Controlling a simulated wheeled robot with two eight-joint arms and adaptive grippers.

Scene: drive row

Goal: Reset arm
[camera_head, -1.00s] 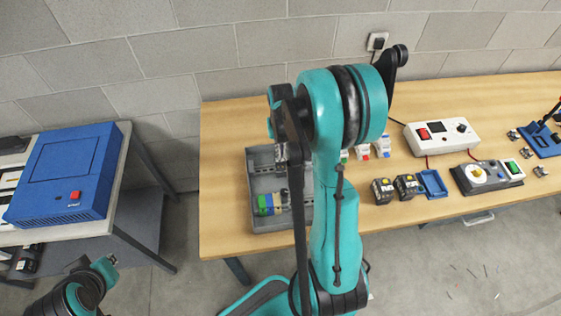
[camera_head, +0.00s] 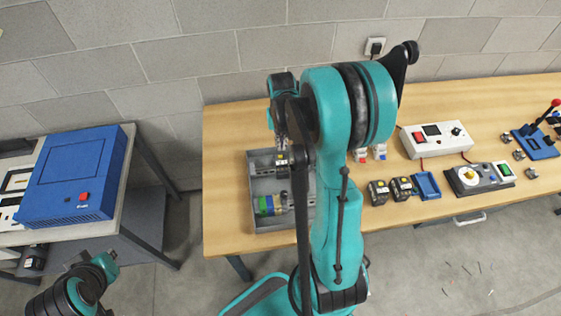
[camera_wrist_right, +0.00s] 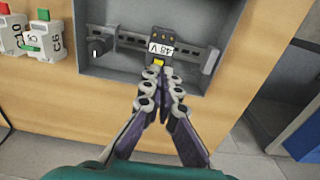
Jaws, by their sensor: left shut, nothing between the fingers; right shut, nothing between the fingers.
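My right gripper (camera_wrist_right: 163,92) is shut and empty, its fingertips close in front of a black module marked 48 V (camera_wrist_right: 160,48). I cannot tell whether they touch it. The module sits on a metal rail (camera_wrist_right: 207,60) in a grey tray. In the head view, the right arm stands before the table, with its gripper (camera_head: 281,142) over the grey tray (camera_head: 258,185) and the module (camera_head: 282,161) just below. The arm hides the tray's right part. Part of my left arm (camera_head: 75,292) shows at lower left; its fingers are not visible.
The wooden table (camera_head: 225,140) also carries two dark blocks (camera_head: 389,190), a blue holder (camera_head: 427,185), a white switch box (camera_head: 436,139) and a dial unit (camera_head: 479,178). A blue device (camera_head: 75,175) is on a side table at left. Clear floor lies between the tables.

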